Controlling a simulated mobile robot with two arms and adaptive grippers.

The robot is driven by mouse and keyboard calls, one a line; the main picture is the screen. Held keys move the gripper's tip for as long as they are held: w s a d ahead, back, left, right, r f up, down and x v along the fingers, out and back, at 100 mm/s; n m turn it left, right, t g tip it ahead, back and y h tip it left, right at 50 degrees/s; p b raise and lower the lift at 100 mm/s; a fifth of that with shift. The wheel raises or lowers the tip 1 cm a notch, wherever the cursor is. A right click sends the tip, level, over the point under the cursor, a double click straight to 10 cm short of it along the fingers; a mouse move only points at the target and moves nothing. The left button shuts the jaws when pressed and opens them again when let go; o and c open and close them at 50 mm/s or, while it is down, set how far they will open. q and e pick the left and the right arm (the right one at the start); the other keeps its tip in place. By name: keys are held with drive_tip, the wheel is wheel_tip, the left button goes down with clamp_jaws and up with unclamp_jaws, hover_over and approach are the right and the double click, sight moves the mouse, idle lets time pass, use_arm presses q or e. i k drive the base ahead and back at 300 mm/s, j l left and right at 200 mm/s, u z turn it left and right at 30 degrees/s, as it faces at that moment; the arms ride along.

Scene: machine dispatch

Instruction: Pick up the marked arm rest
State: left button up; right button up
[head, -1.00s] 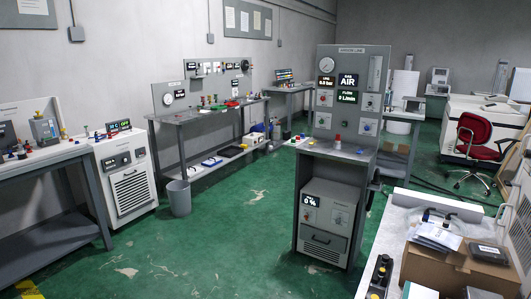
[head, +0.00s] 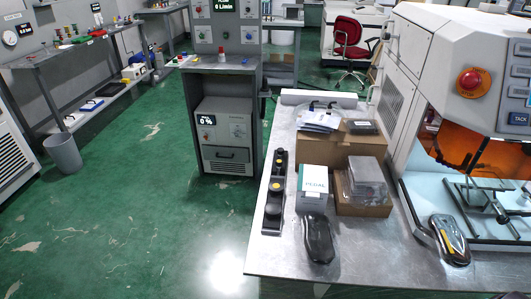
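A dark, rounded arm rest (head: 462,249) with a yellow strip on its top lies on the grey metal bench at the lower right, in front of the machine's opening. A second, plain black one of similar shape (head: 318,240) lies to its left, near the bench's front edge, with no mark that I can see. Neither of my grippers is in view.
Between and behind them stand a white-and-grey box marked PEDAL (head: 312,187), cardboard boxes (head: 340,148) and a clear-wrapped pack (head: 367,178). A black strip with yellow knobs (head: 273,203) lies at the left edge. The white machine (head: 437,62) rises at right. Green floor is clear at left.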

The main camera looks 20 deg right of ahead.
sight(445, 241)
drive_tip(key=z, duration=2.15)
drive_tip(key=i+l+u, duration=0.2)
drive_tip(key=l, duration=0.85)
drive_tip(key=l+u, duration=0.2)
drive_tip(key=l, duration=0.8)
